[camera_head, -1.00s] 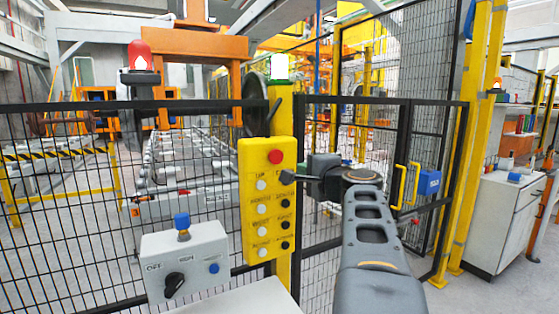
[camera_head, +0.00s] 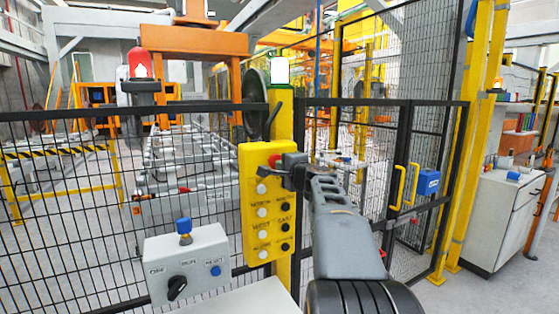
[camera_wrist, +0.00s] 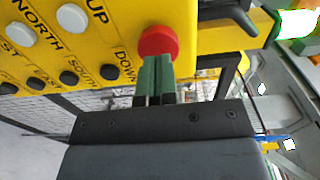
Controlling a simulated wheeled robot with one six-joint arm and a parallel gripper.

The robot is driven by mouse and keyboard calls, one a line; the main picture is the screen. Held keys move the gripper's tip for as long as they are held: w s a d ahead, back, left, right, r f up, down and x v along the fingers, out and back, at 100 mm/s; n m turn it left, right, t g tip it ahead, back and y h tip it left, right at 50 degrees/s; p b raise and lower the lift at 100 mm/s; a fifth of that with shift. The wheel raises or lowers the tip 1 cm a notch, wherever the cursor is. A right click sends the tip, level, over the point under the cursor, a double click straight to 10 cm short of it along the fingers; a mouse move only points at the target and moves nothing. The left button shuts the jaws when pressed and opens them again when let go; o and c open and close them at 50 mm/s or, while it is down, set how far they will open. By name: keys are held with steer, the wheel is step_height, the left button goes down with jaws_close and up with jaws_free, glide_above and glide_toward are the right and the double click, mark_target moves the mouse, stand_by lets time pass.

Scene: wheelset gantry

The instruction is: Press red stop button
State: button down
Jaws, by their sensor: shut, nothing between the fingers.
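The red stop button (camera_head: 274,160) is a round knob at the top right of the yellow control box (camera_head: 253,225). In the wrist view the red button (camera_wrist: 158,40) sits at the right end of the yellow panel (camera_wrist: 110,60). My gripper (camera_head: 287,167) is at the box's upper right, beside the button. In the wrist view my gripper (camera_wrist: 157,58) is shut, its green fingers side by side and empty. The fingertips overlap the button's lower edge in this view; I cannot tell whether they touch it.
White and black buttons with labels fill the box below the red one. A grey switch box (camera_head: 187,265) with a blue knob and black selector stands at lower left. Black mesh fencing (camera_head: 75,215) runs behind. A white cabinet (camera_head: 500,215) stands at right.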

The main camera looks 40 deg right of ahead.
steer(key=shift+w+d+p, duration=0.15)
steer(key=shift+w+p, duration=0.15)
steer(key=shift+w, duration=0.75)
steer(key=shift+w+d+r+b, duration=0.1)
steer(key=shift+w+r+b, duration=0.2)
steer(key=shift+w, duration=0.3)
steer(key=shift+f, duration=0.15)
stand_by(0.4)
